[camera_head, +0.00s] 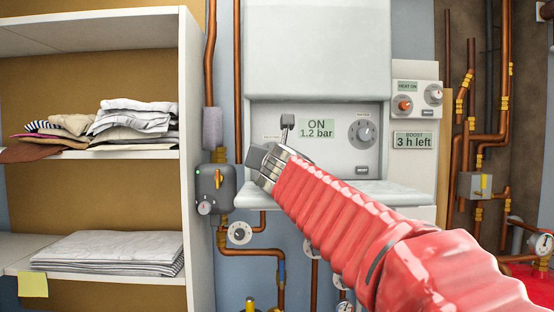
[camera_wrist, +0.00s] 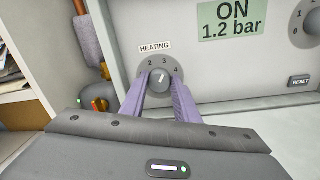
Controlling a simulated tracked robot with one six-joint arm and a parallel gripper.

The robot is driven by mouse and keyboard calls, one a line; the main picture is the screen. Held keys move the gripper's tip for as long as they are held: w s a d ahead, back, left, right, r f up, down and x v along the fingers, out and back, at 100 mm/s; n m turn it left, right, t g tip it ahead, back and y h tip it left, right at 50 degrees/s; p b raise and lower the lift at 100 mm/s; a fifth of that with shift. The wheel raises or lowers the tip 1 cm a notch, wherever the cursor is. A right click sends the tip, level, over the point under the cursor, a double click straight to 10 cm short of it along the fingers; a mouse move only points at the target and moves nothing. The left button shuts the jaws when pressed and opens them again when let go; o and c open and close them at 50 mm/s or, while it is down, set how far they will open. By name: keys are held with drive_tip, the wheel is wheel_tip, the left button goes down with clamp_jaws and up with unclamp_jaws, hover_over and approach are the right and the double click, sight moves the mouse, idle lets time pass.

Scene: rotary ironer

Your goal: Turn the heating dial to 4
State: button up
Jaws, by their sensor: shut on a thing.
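The heating dial (camera_wrist: 153,87) is a round grey knob under a "HEATING" label on the pale boiler panel, with 2, 3 and 4 visible around it in the wrist view. Its white pointer mark leans up and slightly right, seemingly between 3 and 4. My gripper (camera_wrist: 161,80) is shut on the knob, one purple finger on each side. The fingers hide the lower sides of the dial. In the head view my gripper (camera_head: 264,164) is at the left of the boiler panel, and the dial is hidden behind it.
A display (camera_head: 317,128) reads "ON 1.2 bar". Right of it are another dial (camera_head: 362,132) and a reset button (camera_head: 362,170). A ledge (camera_head: 370,190) juts out below. A grey valve box (camera_head: 213,184) and copper pipes are close on the left, beside a shelf unit (camera_head: 198,120).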

drive_tip(key=shift+m, duration=0.5)
drive_tip(key=o, duration=1)
drive_tip(key=shift+o, duration=0.2)
drive_tip(key=shift+s, duration=0.1)
drive_tip(key=shift+s+d+f, duration=0.1)
drive_tip(key=shift+s+d, duration=0.05)
drive_tip(key=shift+s, duration=2.1)
drive_tip(key=shift+s+d+f, duration=0.1)
drive_tip(key=shift+s+d, duration=0.05)
drive_tip(key=shift+s, duration=2.15)
drive_tip(key=shift+s+d, duration=0.15)
drive_tip(key=shift+s, duration=2.1)
